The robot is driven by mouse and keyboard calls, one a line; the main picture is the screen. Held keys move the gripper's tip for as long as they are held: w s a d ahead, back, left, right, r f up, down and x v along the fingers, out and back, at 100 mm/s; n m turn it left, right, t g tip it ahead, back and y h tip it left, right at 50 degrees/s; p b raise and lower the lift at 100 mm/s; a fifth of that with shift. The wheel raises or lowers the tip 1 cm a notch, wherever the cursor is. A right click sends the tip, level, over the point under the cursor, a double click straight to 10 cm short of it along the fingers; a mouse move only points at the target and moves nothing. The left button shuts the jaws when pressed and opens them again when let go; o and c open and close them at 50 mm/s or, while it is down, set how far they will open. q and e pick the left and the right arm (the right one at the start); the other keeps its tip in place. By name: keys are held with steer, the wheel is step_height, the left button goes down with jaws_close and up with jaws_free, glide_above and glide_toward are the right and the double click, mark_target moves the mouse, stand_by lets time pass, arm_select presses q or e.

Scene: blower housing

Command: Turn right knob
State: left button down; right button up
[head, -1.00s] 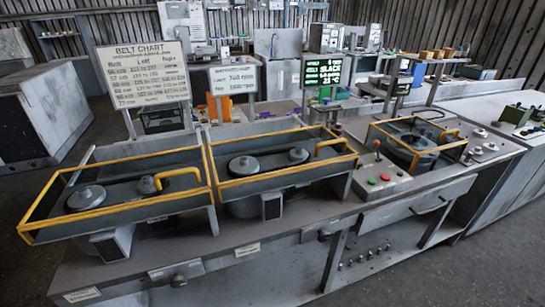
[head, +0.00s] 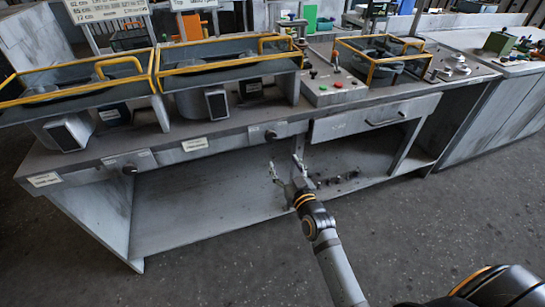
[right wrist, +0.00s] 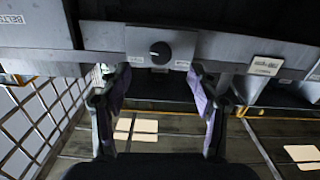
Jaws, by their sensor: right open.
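The right knob (head: 270,134) is a small dark round knob on a grey plate on the bench's front edge. In the right wrist view the knob (right wrist: 160,52) is black with a pale mark, just beyond and between my fingertips. My right gripper (head: 286,166) is open and empty. It is in front of the bench, below the knob in the head picture and apart from it. The fingers also show in the right wrist view (right wrist: 149,75). The left knob (head: 128,170) is further left on the same edge. My left gripper is not seen.
A drawer with a handle (head: 385,120) is right of the knob. Yellow-railed housings (head: 230,68) and a control box with red and green buttons (head: 335,87) stand on the bench (head: 230,126). Small dark parts (head: 340,180) lie on the lower shelf. The floor in front is clear.

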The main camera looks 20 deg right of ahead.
mark_target(271, 137)
steer(key=w, duration=0.3)
steer(key=w+r, duration=0.1)
steer(key=w, duration=0.2)
steer(key=w+r, duration=0.1)
steer(key=w, duration=0.2)
steer(key=shift+w+a+p, duration=0.3)
steer(key=shift+p, duration=0.1)
steer(key=shift+w+f, duration=0.1)
steer(key=shift+w, duration=0.35)
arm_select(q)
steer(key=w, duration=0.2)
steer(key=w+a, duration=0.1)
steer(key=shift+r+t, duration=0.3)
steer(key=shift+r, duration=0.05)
arm_select(e)
steer(key=shift+c, duration=0.4)
steer(key=shift+c, duration=1.4)
steer(key=c, duration=0.8)
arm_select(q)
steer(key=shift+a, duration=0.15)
